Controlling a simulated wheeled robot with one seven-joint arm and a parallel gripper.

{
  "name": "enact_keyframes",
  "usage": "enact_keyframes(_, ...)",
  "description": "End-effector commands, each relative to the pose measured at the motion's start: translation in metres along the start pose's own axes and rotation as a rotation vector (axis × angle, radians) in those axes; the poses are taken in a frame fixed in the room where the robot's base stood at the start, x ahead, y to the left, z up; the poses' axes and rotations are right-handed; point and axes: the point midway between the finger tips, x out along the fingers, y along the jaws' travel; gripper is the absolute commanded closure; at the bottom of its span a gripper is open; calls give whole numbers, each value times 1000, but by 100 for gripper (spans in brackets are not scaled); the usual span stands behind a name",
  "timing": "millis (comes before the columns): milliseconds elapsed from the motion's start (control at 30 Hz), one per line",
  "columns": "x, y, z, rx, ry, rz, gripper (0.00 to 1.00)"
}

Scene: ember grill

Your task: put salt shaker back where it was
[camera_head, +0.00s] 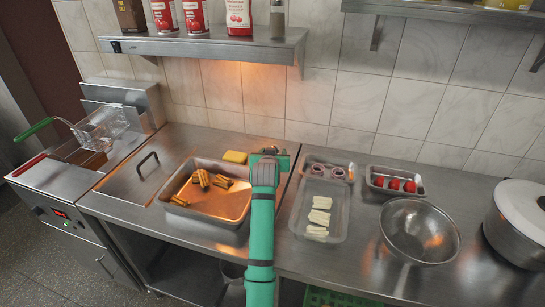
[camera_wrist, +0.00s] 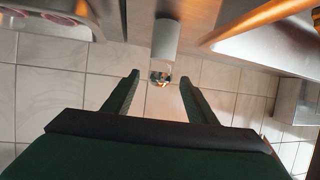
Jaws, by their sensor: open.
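A pale cylinder with a shiny metal cap, by its look the salt shaker (camera_wrist: 166,40), stands on the steel counter in front of the tiled wall; the wrist view is upside down. My gripper (camera_wrist: 159,78) is open, with its two fingers spread to either side of the line to the shaker's cap. The shaker is just beyond the fingertips, and no contact shows. In the head view my gripper (camera_head: 268,152) is low over the back of the counter, between the grill pan and the onion tray. The shaker is hidden behind my arm there.
The pan of browned food (camera_head: 215,205) and a yellow sponge-like block (camera_head: 235,157) are left. Trays of onions (camera_head: 325,168), tomatoes (camera_head: 395,183) and white slices (camera_head: 318,222), plus a steel bowl (camera_head: 420,230), are right. Bottles and cans stand on the shelf (camera_head: 200,44) above.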

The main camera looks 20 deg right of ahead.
Motion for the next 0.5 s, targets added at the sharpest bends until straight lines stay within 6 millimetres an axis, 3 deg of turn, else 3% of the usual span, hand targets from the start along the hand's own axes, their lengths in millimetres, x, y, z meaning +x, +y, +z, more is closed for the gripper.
enact_keyframes(200, -33, -1, 0, -1, 0, -1, 48)
enact_keyframes(500, -50, 0, 0, 0, 0, -1, 48)
